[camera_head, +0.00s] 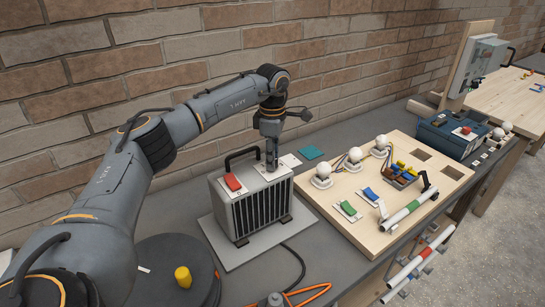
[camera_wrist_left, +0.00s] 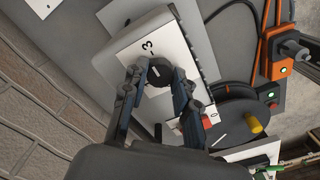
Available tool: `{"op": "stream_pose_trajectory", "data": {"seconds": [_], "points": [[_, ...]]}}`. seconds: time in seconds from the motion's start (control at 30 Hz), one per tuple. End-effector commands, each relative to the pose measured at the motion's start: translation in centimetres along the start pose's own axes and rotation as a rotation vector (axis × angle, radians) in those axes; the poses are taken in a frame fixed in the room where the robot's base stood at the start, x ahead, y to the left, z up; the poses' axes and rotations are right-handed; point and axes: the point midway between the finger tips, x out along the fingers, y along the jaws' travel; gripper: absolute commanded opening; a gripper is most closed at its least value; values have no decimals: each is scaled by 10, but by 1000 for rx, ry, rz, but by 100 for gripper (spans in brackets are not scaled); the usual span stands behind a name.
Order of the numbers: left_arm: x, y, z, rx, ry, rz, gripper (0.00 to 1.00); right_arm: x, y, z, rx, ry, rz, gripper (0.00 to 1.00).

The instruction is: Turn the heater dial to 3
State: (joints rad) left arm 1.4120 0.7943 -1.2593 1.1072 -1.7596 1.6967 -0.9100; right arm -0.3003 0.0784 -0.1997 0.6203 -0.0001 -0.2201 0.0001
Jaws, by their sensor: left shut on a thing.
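My left gripper (camera_head: 271,166) points down onto the heater's top, at the right of the red switch (camera_head: 233,182). In the left wrist view, its two fingers (camera_wrist_left: 160,66) are shut on the dark round heater dial (camera_wrist_left: 159,74), one on each side. A white pointer line shows on the dial. A printed 3 (camera_wrist_left: 147,46) stands on the white label just beyond it. The fingers hide other parts of the label. My right gripper is not in view.
A black carry handle (camera_head: 240,156) rises at the back of the heater. A wooden board (camera_head: 340,205) with bulbs and switches stands close on the right. A teal card (camera_head: 312,153) lies behind.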

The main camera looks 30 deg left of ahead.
Motion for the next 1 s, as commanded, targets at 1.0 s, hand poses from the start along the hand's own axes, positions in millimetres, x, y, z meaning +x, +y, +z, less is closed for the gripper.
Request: {"op": "stream_pose_trajectory", "data": {"seconds": [1.0], "points": [[-100, 1, 0, -1, -2, 3, 52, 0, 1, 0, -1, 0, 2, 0]]}}
